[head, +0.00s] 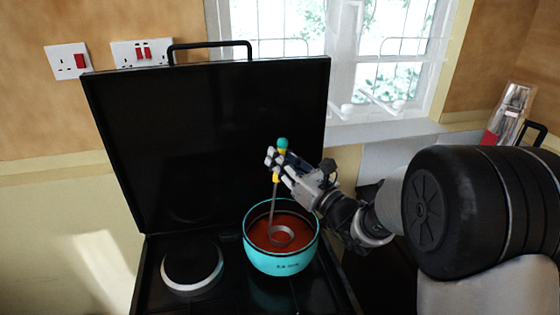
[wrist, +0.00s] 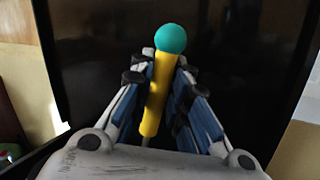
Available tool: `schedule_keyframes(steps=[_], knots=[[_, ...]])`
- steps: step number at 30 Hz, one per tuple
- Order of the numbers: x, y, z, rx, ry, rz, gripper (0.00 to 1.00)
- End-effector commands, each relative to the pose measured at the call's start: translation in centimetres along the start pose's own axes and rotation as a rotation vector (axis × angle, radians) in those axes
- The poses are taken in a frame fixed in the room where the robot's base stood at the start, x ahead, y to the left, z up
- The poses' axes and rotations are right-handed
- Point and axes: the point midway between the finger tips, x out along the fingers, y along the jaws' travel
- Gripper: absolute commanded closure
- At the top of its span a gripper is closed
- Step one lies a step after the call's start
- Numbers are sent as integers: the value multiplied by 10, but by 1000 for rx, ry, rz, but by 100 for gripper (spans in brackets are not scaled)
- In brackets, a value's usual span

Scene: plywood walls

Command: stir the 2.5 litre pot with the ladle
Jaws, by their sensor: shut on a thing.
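The turquoise pot (head: 277,262) stands on the right side of the black hob, with reddish-brown liquid inside. The ladle (head: 275,198) is held nearly upright, its grey bowl within the pot's rim at the liquid. Its yellow handle with a teal ball end also shows in the wrist view (wrist: 157,95). My gripper (head: 278,165) is shut on the yellow handle, above the pot's back rim. In the wrist view the fingers (wrist: 160,90) lie on both sides of the handle. The ladle's lower part is hidden there.
A bare round hotplate (head: 192,266) is left of the pot. The raised black hob lid (head: 215,140) stands close behind the pot and gripper. A window (head: 345,60) and wall sockets (head: 140,53) are behind. A clear container (head: 508,112) stands at the far right.

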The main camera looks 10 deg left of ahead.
Motion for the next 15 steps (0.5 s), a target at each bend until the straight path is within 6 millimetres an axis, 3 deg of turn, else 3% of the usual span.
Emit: schedule_keyframes(steps=[8, 15], knots=[[0, 0, 2, -1, -2, 0, 100], [3, 0, 19, -2, -3, 0, 100]])
